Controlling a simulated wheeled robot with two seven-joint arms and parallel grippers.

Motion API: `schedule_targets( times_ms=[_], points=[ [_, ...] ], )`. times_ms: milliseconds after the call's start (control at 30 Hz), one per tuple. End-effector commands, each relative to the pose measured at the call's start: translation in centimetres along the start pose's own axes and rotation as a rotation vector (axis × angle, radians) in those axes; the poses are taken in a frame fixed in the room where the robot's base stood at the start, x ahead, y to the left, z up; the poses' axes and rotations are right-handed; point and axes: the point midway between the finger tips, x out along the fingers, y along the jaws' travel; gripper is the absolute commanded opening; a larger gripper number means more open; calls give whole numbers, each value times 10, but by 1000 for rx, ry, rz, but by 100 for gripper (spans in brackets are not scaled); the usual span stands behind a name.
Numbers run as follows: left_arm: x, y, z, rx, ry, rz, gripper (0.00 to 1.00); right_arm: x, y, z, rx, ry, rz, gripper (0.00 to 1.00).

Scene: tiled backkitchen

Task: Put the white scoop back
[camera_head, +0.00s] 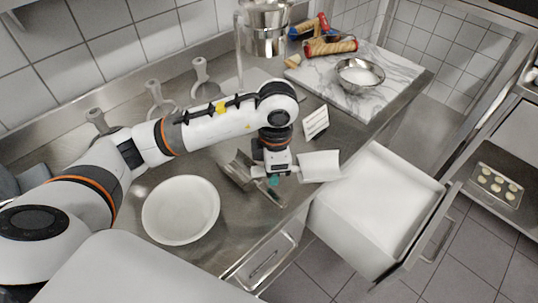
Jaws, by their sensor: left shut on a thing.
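The white scoop (320,167) is in my left gripper (276,172), with its wide pan pointing right. The gripper is shut on the scoop at the pan's left end, where the fingers hide the grip. The scoop is close to the counter's front edge, just left of the open white bin (331,214). I cannot tell whether it touches the counter. My right gripper is not in view.
A white bowl (180,210) stands left on the steel counter. A small white card (315,124) stands behind the scoop.

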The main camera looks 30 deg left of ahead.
Motion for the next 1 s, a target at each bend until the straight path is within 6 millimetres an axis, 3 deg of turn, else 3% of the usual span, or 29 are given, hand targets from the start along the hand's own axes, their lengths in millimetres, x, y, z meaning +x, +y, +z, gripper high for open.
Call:
schedule_targets(
  times_ms=[600, 800, 1000],
  points=[
    [-23, -24, -30, -1430, 20, 21, 0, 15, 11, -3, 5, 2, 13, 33],
    [-28, -28, -34, -1711, 20, 22, 0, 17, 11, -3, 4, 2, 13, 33],
    [-18, -28, -36, -1804, 14, 22, 0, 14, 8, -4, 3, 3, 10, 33]
  ],
)
